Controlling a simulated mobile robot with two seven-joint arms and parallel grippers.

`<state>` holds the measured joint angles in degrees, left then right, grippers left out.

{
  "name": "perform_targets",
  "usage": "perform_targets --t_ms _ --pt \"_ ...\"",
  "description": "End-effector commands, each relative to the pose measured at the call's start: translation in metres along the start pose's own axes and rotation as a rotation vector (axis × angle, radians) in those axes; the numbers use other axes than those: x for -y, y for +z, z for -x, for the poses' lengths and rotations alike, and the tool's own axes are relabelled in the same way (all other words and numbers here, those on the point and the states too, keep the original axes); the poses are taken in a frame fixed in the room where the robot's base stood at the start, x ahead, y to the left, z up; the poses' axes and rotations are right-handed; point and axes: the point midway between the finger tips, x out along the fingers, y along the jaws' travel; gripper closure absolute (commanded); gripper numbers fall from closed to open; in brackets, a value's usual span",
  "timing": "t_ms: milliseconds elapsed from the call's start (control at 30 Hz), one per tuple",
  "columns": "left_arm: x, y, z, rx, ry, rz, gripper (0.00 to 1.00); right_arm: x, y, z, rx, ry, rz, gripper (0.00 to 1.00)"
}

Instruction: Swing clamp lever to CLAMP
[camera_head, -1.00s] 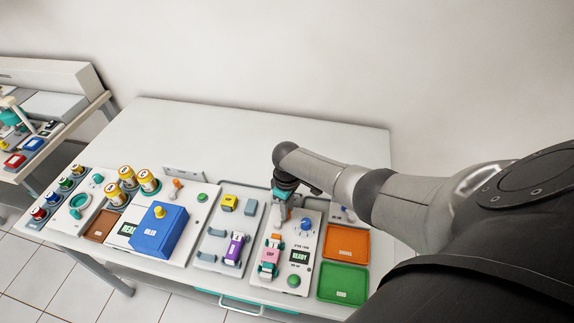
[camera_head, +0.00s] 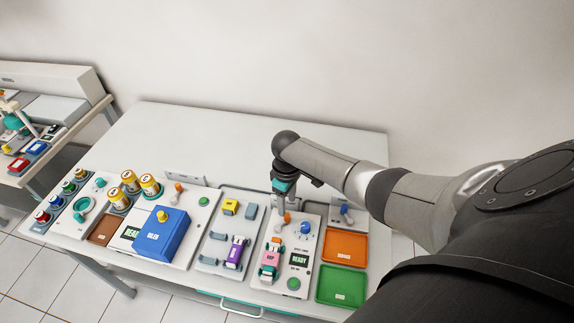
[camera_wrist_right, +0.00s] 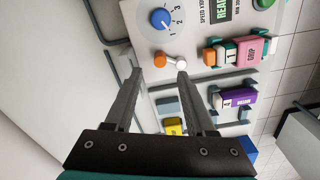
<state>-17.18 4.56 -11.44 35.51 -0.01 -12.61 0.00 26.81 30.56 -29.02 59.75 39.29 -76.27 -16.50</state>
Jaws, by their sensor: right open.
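My right gripper (camera_head: 283,204) points down over the back edge of the panel with the blue dial. Its two fingers are apart and empty in the right wrist view (camera_wrist_right: 159,76). A small lever with an orange end (camera_head: 287,217) stands on that panel beside the blue dial, just by the fingertips. I see no contact. No CLAMP marking is legible. My left gripper is not in view.
The blue dial (camera_head: 304,228), a pink part (camera_head: 270,259) and a green button (camera_head: 293,283) share this panel. Orange (camera_head: 361,234) and green (camera_head: 358,270) trays lie to the right. Another orange-ended lever (camera_head: 178,187) stands left, near the blue box (camera_head: 176,215). The table's back is clear.

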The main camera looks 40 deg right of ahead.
Motion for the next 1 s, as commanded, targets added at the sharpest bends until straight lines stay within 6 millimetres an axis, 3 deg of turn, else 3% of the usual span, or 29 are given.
perform_targets --t_ms 300,500,1000 --pt "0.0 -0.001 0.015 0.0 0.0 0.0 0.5 -0.001 0.0 0.063 -0.002 0.001 0.0 0.45" --pt "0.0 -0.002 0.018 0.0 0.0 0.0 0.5 -0.001 0.0 0.089 -0.001 0.0 -0.001 0.45" --pt "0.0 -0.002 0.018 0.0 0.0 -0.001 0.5 0.0 0.0 0.098 0.0 -0.001 -0.002 0.45"
